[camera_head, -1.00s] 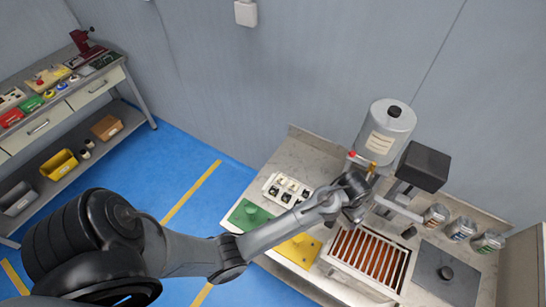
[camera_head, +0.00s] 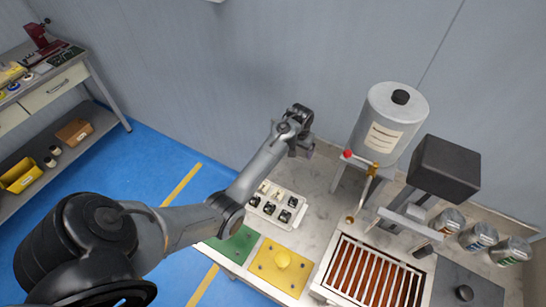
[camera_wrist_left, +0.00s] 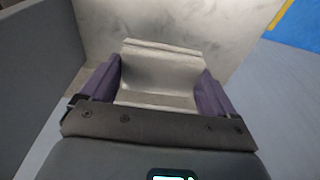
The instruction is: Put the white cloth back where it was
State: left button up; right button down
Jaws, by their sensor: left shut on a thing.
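My left gripper (camera_head: 300,148) is over the back left part of the stone-topped bench, to the left of the grey tank. The cloth is hidden behind my arm in the head view. My right gripper is not in view.
The grey tank (camera_head: 392,115) with a red-knobbed tap stands at the back. A black-headed machine (camera_head: 445,168), a slatted tray (camera_head: 372,275), several jars, a white tray of small parts (camera_head: 275,205), and green (camera_head: 235,243) and yellow (camera_head: 283,266) plates occupy the bench.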

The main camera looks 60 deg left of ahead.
pick_arm(q)
jog(key=s+a+f, duration=0.2)
jog(key=a, duration=0.1)
jog(key=s+a+f, duration=0.1)
jog(key=a+f, duration=0.2)
jog(key=a, duration=0.1)
jog(key=s+a+f+b, duration=0.1)
jog(key=s+a+f, duration=0.1)
jog(key=a, duration=0.2)
jog(key=shift+s+f, duration=0.2)
jog(key=shift+s, duration=0.15)
jog(key=shift+f+b, duration=0.6)
jog(key=shift+f, duration=1.4)
jog(key=shift+f, duration=0.1)
jog(key=o, duration=0.7)
jog(key=shift+o, duration=0.2)
notch_tip(320, 180, up, 12)
jog(key=s+p, duration=0.1)
jog(key=p, duration=0.1)
jog(key=shift+s+d+p, duration=0.35)
jog(key=shift+d+p, duration=0.05)
jog(key=shift+d, duration=0.05)
